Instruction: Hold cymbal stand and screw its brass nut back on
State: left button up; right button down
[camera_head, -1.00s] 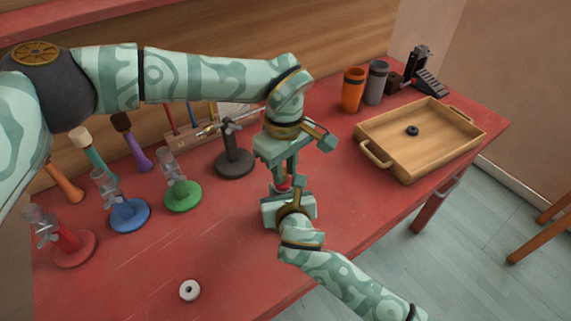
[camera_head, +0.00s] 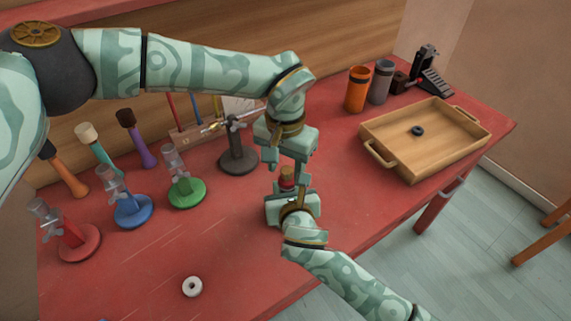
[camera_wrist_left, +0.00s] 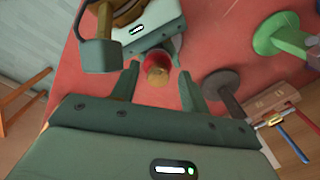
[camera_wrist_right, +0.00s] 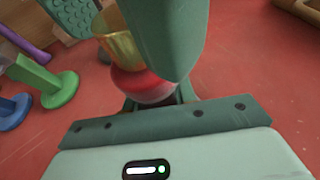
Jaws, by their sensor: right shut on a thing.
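A brass nut (camera_head: 287,171) sits on top of a small red piece (camera_head: 287,183), which I take to be part of the cymbal stand; its lower part is hidden. My right gripper (camera_head: 288,192) is shut on the red piece. The right wrist view shows the brass part (camera_wrist_right: 122,48) above the red body (camera_wrist_right: 140,86). My left gripper (camera_head: 287,166) points down over the nut with its fingers apart. In the left wrist view the nut (camera_wrist_left: 158,76) shows between the spread fingers (camera_wrist_left: 158,92), with gaps on both sides.
Red (camera_head: 77,243), blue (camera_head: 133,212) and green (camera_head: 187,193) stands and a dark stand (camera_head: 238,160) are at left. A white ring (camera_head: 192,286) lies in front. A wooden tray (camera_head: 405,172) holding a black ring (camera_head: 417,131) is at right, with cups (camera_head: 357,90) behind.

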pick_arm(q)
jog(key=shift+r, duration=2.25)
jog(key=shift+s+f, duration=0.1)
jog(key=shift+c, duration=0.5)
